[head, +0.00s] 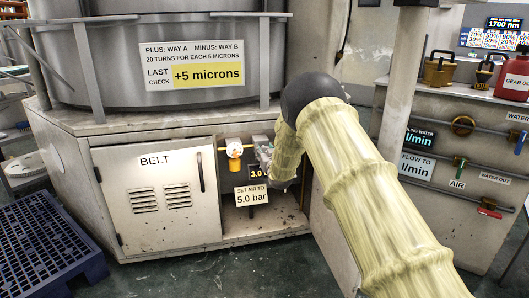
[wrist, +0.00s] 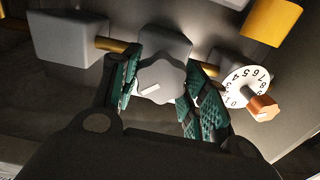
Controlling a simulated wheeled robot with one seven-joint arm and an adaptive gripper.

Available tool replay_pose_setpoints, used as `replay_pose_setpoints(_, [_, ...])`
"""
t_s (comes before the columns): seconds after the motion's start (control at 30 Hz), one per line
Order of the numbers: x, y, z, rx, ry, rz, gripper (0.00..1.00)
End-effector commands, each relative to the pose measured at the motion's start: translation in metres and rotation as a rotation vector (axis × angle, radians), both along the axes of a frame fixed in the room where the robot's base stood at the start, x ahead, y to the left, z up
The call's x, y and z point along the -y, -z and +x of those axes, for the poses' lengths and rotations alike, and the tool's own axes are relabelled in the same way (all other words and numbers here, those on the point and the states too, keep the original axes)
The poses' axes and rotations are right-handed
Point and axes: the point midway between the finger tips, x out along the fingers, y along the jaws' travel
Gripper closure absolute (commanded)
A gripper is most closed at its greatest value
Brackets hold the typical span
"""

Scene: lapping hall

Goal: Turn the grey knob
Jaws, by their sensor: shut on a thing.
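The grey knob (wrist: 163,80) is lobed, with a short white mark on its face, and sits in front of a grey block on a brass pipe in the wrist view. My gripper (wrist: 160,92) is shut on it, one green-padded finger on each side. In the head view my gripper (head: 268,150) reaches into the open bay of the cabinet, and I cannot make out the knob there. A small display (head: 257,173) beside it reads 3.0. The sign (head: 253,195) below it says "SET AIR TO 5.0 bar".
A white numbered dial with an orange knob (wrist: 263,107) is close to the right finger. A yellow-bowled fitting (head: 235,150) hangs left of my gripper. The shut BELT door (head: 158,215) is further left, and a blue pallet (head: 48,245) lies on the floor.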

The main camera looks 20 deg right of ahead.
Motion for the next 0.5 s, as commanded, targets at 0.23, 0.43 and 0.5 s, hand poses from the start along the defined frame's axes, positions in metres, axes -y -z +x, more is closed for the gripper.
replay_pose_setpoints(0.23, [0.0018,-0.0036,-0.0004,0.004,0.001,0.101,0.8])
replay_pose_setpoints(0.43, [0.0036,-0.0048,-0.0005,0.011,0.003,0.26,0.8])
replay_pose_setpoints(0.5, [0.0037,-0.0042,-0.0005,0.014,0.002,0.325,0.8])
